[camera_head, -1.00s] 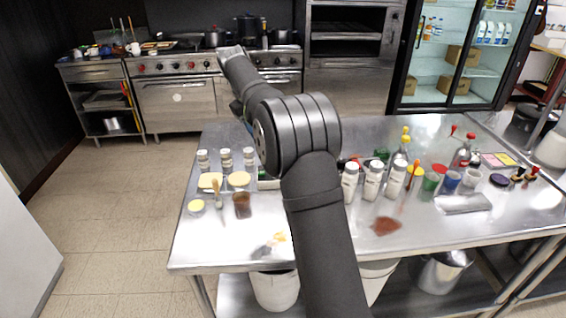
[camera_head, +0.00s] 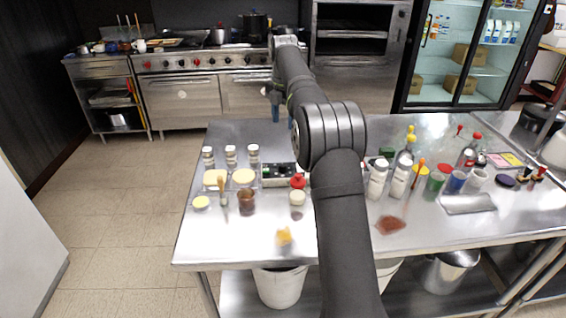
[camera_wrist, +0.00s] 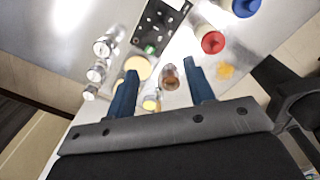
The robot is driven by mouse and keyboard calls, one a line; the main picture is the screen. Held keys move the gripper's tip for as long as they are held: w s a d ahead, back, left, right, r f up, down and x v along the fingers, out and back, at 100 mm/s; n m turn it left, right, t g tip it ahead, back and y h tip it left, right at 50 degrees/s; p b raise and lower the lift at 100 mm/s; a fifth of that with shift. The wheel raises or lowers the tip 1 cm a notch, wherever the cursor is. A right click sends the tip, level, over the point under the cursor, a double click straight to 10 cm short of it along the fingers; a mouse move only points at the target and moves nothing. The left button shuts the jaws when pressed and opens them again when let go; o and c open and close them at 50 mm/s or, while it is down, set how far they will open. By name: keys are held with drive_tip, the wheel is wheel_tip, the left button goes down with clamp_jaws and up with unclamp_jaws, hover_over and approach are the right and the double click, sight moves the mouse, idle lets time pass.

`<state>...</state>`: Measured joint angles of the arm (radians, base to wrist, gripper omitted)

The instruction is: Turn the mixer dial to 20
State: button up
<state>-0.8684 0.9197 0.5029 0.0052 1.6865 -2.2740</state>
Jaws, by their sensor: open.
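The mixer looks like a small dark-faced control box with a pale edge (camera_head: 279,175), on the steel table left of my forearm. It shows at the top of the wrist view as a dark panel with several knobs (camera_wrist: 160,22) and a green part near its lower end. Which knob is the dial and where it points are too small to read. My gripper (camera_head: 282,112) is in the air beyond the box, its two blue fingers apart. In the wrist view my gripper (camera_wrist: 162,72) is open and empty, with the panel beyond the fingertips.
Several white-topped jars (camera_head: 231,156) stand left of the box. A brown cup (camera_head: 247,201), a red-capped bottle (camera_head: 297,196) and a brush (camera_head: 222,198) are in front. More bottles (camera_head: 377,180) stand right of my arm. The table's front left is mostly clear.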

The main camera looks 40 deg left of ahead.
drive_tip(key=n, duration=0.2)
approach(283, 164)
wheel_tip(283, 164, down, 9)
drive_tip(key=shift+r, duration=0.1)
idle(0.4)
drive_tip(key=c, duration=1)
